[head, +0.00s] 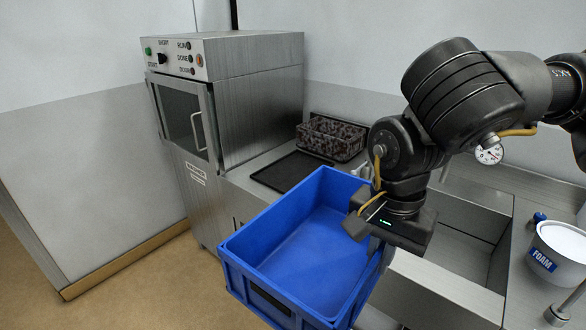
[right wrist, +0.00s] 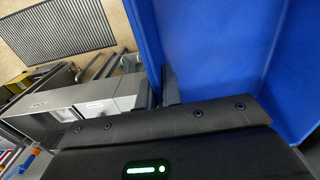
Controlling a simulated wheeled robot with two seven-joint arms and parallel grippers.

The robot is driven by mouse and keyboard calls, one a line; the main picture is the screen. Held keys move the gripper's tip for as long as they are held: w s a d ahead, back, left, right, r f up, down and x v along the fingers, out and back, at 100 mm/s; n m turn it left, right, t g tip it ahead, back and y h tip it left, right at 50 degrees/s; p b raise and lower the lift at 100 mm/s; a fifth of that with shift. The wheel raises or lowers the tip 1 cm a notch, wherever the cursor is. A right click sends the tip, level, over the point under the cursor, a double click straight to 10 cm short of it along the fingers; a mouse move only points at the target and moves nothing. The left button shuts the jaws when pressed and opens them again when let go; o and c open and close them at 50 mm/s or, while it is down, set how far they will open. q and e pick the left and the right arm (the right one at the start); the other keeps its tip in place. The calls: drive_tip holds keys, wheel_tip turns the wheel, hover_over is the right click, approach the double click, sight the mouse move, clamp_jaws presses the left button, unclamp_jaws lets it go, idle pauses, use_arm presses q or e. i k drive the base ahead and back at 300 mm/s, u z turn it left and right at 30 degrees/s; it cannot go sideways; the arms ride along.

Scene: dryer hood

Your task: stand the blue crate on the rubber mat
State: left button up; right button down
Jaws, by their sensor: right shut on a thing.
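The blue crate (head: 310,245) is open-topped and empty, and shows large in the middle of the head view. My right gripper (head: 374,242) is shut on its right-hand wall. In the right wrist view the blue wall (right wrist: 215,50) fills the right side, and the gripper's fingers (right wrist: 160,90) grip its edge. The crate looks held up in front of the counter; its underside is hidden. A flat black mat (head: 288,172) lies on the counter behind the crate, bare in its visible part. My left gripper is not in view.
A steel hood-type machine (head: 240,110) stands left of the mat. A dark speckled basket (head: 332,138) sits behind the mat. A sink (head: 455,245) and a white FOAM tub (head: 560,250) are at right. The right wrist view shows a ribbed dark panel (right wrist: 65,30) on the floor.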

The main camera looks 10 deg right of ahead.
sight(294, 170)
drive_tip(key=i, duration=1.9)
